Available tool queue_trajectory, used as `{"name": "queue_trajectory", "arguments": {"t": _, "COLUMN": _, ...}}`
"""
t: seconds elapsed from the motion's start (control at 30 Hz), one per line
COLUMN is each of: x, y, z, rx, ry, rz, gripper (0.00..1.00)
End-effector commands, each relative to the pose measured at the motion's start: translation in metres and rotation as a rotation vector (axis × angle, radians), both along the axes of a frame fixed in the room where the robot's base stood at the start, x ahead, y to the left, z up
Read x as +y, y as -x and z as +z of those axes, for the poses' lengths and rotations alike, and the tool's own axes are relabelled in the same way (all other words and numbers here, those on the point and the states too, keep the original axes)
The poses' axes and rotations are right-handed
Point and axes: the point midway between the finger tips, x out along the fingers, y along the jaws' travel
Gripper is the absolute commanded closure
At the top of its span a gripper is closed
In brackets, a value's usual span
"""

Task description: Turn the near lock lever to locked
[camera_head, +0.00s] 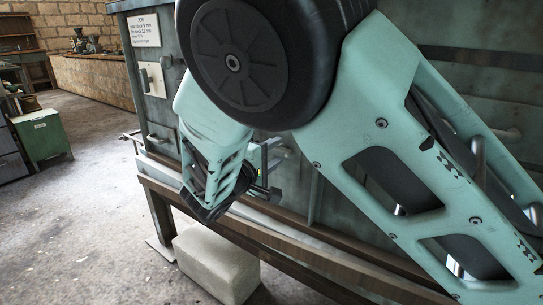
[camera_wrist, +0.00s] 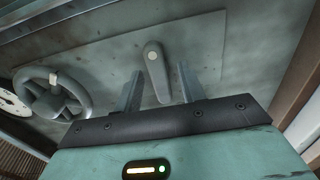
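A grey lock lever (camera_wrist: 156,75) on a flat panel plate shows in the wrist view, its round pivot at the top and its arm hanging down, tilted slightly right. I cannot tell from a marking whether this is the near one. My gripper (camera_wrist: 160,69) is open, with one finger on each side of the lever. A gap shows between the lever and each finger. In the head view my gripper (camera_head: 264,166) is beside the machine front, and my arm hides the lever there.
A grey handwheel (camera_wrist: 52,96) and part of a white dial (camera_wrist: 12,102) are left of the lever. The machine carries a job card (camera_head: 144,30) and a pale switch plate (camera_head: 152,80). A rail (camera_head: 310,256) runs along its front, above a stone block (camera_head: 215,262). Open floor lies left.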

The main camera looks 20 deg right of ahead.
Motion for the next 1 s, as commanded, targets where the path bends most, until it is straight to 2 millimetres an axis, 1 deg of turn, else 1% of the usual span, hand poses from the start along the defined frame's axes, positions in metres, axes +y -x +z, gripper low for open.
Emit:
{"name": "queue_trajectory", "arguments": {"t": 0.27, "x": -0.0014, "y": -0.0009, "z": 0.0003, "rx": 0.0, "ry": 0.0, "rz": 0.0, "gripper": 0.6}}
{"name": "queue_trajectory", "arguments": {"t": 0.37, "x": -0.0014, "y": -0.0008, "z": 0.0003, "rx": 0.0, "ry": 0.0, "rz": 0.0, "gripper": 0.85}}
{"name": "queue_trajectory", "arguments": {"t": 0.4, "x": -0.0014, "y": -0.0009, "z": 0.0003, "rx": 0.0, "ry": 0.0, "rz": 0.0, "gripper": 0.96}}
{"name": "queue_trajectory", "arguments": {"t": 0.43, "x": -0.0014, "y": -0.0009, "z": 0.0002, "rx": 0.0, "ry": 0.0, "rz": 0.0, "gripper": 1.0}}
{"name": "queue_trajectory", "arguments": {"t": 0.77, "x": -0.0011, "y": -0.0007, "z": 0.0021, "rx": 0.025, "ry": 0.018, "rz": 0.0, "gripper": 1.0}}
{"name": "queue_trajectory", "arguments": {"t": 1.0, "x": -0.0007, "y": -0.0007, "z": 0.0058, "rx": 0.127, "ry": 0.095, "rz": 0.0, "gripper": 1.0}}
